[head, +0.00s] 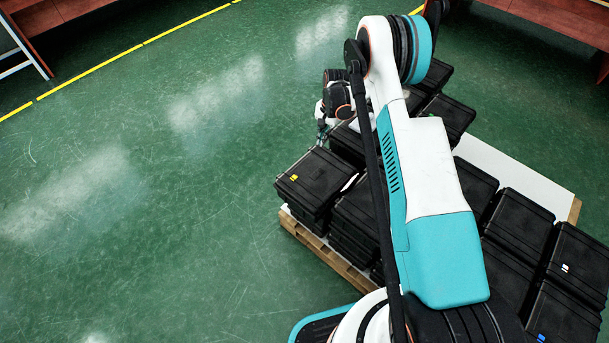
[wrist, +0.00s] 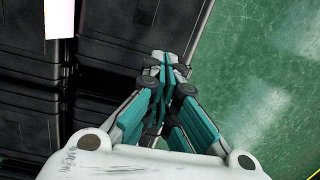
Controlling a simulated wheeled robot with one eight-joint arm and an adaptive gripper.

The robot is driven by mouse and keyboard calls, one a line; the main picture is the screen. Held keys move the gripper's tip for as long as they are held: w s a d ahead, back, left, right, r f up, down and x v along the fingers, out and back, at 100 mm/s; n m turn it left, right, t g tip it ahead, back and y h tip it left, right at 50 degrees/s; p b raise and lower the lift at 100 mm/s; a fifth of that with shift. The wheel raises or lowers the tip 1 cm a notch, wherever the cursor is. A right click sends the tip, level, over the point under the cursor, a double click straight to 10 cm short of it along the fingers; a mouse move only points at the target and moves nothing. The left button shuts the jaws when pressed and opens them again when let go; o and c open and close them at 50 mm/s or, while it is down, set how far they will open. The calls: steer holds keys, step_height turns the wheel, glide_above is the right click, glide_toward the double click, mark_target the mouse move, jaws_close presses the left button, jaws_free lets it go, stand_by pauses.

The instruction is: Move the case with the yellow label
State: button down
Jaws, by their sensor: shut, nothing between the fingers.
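The black case with the yellow label (head: 312,183) lies on top of a stack at the near left corner of the pallet in the head view. Its small yellow label is on the left part of the case. My gripper (head: 322,138) is just beyond the far edge of this case, partly hidden by my wrist. In the wrist view my gripper (wrist: 163,60) has its teal fingers closed together, beside the edge of a black case (wrist: 135,25). No yellow label shows in the wrist view, so I cannot tell which case that is.
Several other black cases (head: 519,222) stand in stacks on a wooden pallet (head: 335,259) with a white top sheet (head: 520,172). My arm hides some of them. Green floor (head: 140,190) is clear to the left. Red-brown furniture (head: 60,15) stands at the back.

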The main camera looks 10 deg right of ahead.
mark_target(316, 171)
steer(key=shift+m+g, duration=0.4)
steer(key=shift+m, duration=0.1)
steer(key=f, duration=0.3)
steer(key=s+f, duration=0.1)
steer(key=f, duration=0.5)
steer(key=shift+s+d, duration=0.2)
steer(key=shift+s, duration=0.15)
steer(key=shift+s+a+f, duration=0.15)
steer(key=shift+a, duration=0.05)
steer(key=s+a+b, duration=0.1)
steer(key=s+a, duration=0.1)
steer(key=a, duration=0.1)
steer(key=s+a+b, duration=0.1)
steer(key=s+a, duration=0.1)
steer(key=a, duration=0.1)
steer(key=s+a+b, duration=0.1)
steer(key=s+a, duration=0.1)
steer(key=a, duration=0.1)
steer(key=shift+s+a, duration=0.25)
steer(key=shift+a, duration=0.05)
steer(key=shift+f+b, duration=0.5)
steer(key=shift+b, duration=0.05)
steer(key=shift+f, duration=0.1)
steer(key=shift+f, duration=0.1)
steer(key=shift+d, duration=0.1)
